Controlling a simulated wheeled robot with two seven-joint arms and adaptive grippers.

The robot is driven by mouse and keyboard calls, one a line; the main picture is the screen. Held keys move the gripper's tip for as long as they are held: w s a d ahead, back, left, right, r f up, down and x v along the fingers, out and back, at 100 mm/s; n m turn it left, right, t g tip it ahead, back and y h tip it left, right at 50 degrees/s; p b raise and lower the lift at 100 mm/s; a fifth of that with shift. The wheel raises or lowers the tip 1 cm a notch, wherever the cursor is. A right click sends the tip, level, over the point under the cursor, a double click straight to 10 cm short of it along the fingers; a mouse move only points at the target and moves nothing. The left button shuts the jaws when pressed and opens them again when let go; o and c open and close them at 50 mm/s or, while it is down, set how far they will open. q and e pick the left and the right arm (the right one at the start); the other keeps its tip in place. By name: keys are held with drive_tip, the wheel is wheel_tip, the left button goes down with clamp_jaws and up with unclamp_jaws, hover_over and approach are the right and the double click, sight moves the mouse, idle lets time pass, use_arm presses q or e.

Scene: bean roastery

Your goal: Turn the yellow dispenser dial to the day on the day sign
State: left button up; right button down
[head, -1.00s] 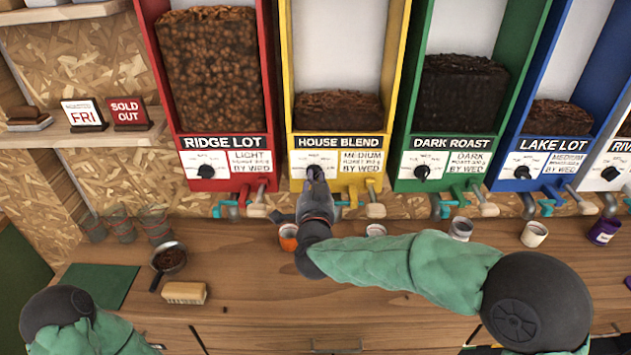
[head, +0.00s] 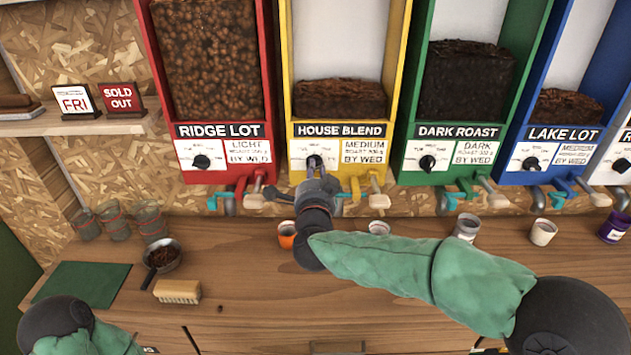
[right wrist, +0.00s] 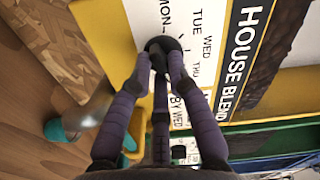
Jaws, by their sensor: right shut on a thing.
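The yellow dispenser (head: 286,130) is labelled House Blend, and its black dial (head: 314,160) sits on the white panel below the label. My right gripper (head: 317,174) is at this dial, seen from behind. In the right wrist view its purple-grey fingers (right wrist: 163,56) are closed around the dial (right wrist: 159,43). MON, TUE, WED and THU are readable around the dial there; the fingers hide the pointer, so I cannot tell its day. The day sign (head: 73,101), on the left shelf, reads FRI. My left arm shows at the lower left, its gripper out of view.
A red sold-out sign (head: 122,99) stands beside the day sign. Red (head: 202,178), green and blue dispensers flank the yellow one. Spouts and levers stick out below. An orange-banded cup (head: 287,236), a pan (head: 162,258) and a brush (head: 178,292) stand on the wooden counter.

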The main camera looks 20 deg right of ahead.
drive_tip(key=shift+f+m+b, duration=0.1)
drive_tip(key=shift+m+b, duration=1)
drive_tip(key=shift+m, duration=0.2)
drive_tip(key=c, duration=1.2)
unclamp_jaws()
drive_tip(key=v, duration=1.2)
